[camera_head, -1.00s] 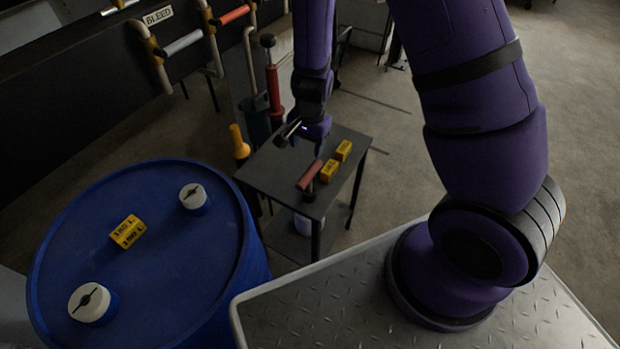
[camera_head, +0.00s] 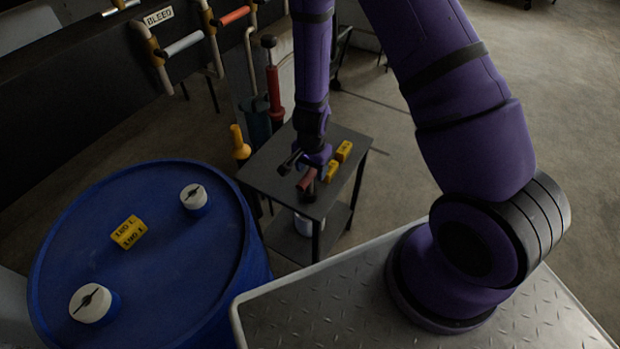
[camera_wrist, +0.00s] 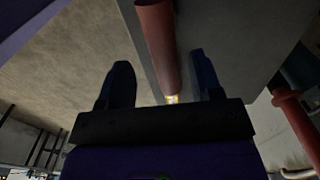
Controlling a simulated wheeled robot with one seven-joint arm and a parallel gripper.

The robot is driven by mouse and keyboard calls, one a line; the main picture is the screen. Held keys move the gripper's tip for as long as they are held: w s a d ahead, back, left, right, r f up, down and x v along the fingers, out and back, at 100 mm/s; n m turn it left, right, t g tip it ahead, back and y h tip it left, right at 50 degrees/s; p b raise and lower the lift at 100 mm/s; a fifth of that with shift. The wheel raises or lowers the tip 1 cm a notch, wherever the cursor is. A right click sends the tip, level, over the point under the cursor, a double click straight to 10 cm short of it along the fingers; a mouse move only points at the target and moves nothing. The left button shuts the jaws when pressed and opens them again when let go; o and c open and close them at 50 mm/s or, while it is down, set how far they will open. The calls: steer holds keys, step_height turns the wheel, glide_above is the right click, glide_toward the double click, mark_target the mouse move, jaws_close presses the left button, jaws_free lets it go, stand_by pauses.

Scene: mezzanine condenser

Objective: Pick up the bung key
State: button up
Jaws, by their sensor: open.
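The bung key (camera_head: 306,181) stands on the small dark table (camera_head: 270,176), its dull red bar-shaped handle uppermost. My gripper (camera_head: 298,167) is right above and beside it, and hides part of it in the head view. In the wrist view the red handle (camera_wrist: 158,42) points down between the two dark fingers of my gripper (camera_wrist: 161,72). The fingers are apart, with a gap on each side of the handle. I cannot tell whether either finger touches it.
Two yellow blocks (camera_head: 344,151) (camera_head: 331,170) sit on the table just right of the key. A blue drum (camera_head: 160,270) with two white-capped bungs and a yellow block stands at left. A red cylinder (camera_head: 273,92) and yellow object (camera_head: 240,143) stand behind.

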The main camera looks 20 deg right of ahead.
mark_target(310, 186)
steer(key=shift+w+a+f, duration=0.1)
steer(key=shift+f, duration=1.2)
steer(key=shift+w+a+f, duration=0.1)
steer(key=shift+f, duration=1.2)
steer(key=shift+c, duration=0.4)
jaws_close()
